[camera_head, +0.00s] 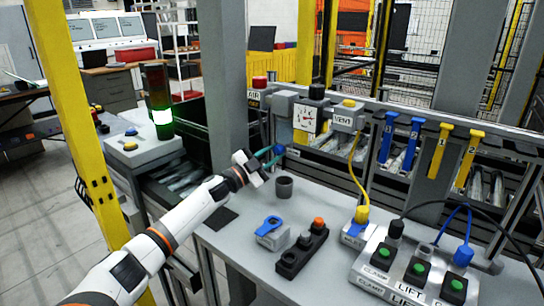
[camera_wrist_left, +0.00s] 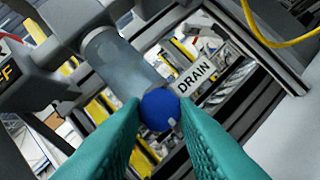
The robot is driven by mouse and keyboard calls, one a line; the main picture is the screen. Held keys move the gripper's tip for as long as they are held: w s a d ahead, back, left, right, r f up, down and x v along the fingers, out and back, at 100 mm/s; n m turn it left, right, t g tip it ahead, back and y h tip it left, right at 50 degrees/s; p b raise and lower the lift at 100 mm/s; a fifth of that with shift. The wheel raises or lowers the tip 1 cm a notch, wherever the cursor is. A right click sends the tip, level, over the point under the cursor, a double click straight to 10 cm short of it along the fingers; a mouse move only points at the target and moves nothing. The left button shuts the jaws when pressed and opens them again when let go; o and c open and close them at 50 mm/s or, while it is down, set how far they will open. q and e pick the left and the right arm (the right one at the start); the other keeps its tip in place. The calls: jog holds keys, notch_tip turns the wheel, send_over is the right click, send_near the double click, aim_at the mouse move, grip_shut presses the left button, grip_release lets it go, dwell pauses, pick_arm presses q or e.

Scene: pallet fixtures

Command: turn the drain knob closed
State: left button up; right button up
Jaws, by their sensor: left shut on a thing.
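The drain knob is round and blue (camera_wrist_left: 160,108), with a small pale mark at its lower right edge. It sits in front of a grey cylindrical body, beside a white DRAIN label (camera_wrist_left: 195,78). My left gripper (camera_wrist_left: 160,118) has its teal fingers shut on the knob, one on each side. In the head view the knob (camera_head: 279,149) shows at the tip of the left gripper (camera_head: 273,157), low on the air unit behind the table; the fingers partly hide it. My right gripper is not in view.
A dark grey cup (camera_head: 284,187) stands on the table close to my left gripper. A pressure gauge (camera_head: 306,118) and a VENT box (camera_head: 346,116) are to the right. A grey post rises behind my wrist.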

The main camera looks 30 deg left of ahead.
pick_arm(q)
jog(key=shift+m, duration=0.4)
jog(key=o, duration=1)
jog(key=shift+s+a+f, duration=0.15)
jog(key=shift+s+f, duration=0.05)
jog(key=b+v, duration=0.2)
jog(key=v, duration=0.9)
jog(key=shift+s+a+r+b, duration=0.15)
jog(key=shift+s+b, duration=0.1)
jog(key=shift+b, duration=0.05)
